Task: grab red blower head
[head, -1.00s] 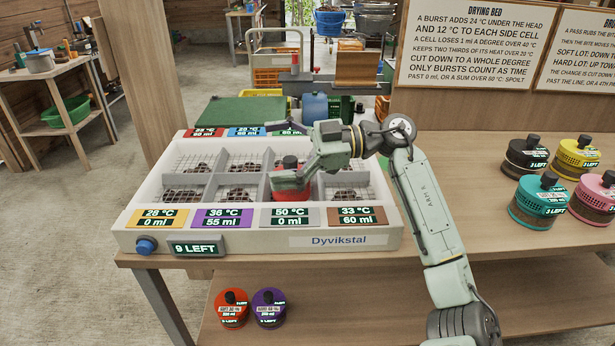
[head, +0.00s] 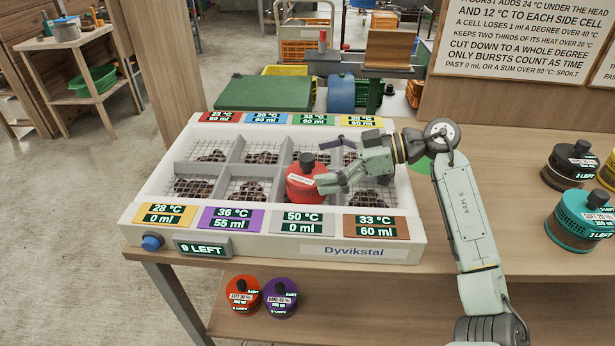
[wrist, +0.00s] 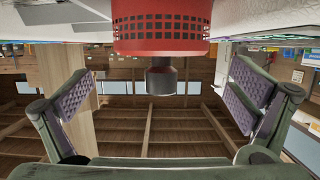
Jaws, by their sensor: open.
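The red blower head (head: 303,185) has a black knob on top and stands upright in the white drying bed (head: 150,190), around the third column, above the 50 °C label. My gripper (head: 323,166) is open at its right side, with one finger in front and one farther back. In the wrist view the red head (wrist: 160,28) appears upside down at the top middle, its knob pointing down the picture. The open fingers (wrist: 160,95) stand left and right of it, apart from it. The floor of its cell is partly hidden.
Grey dividers and wire mesh split the bed into several cells. Orange (head: 243,298) and purple (head: 280,298) heads stand on the lower shelf. A teal head (head: 578,222) and a black one (head: 568,168) stand on the bench at right. A green board (head: 262,93) lies behind the bed.

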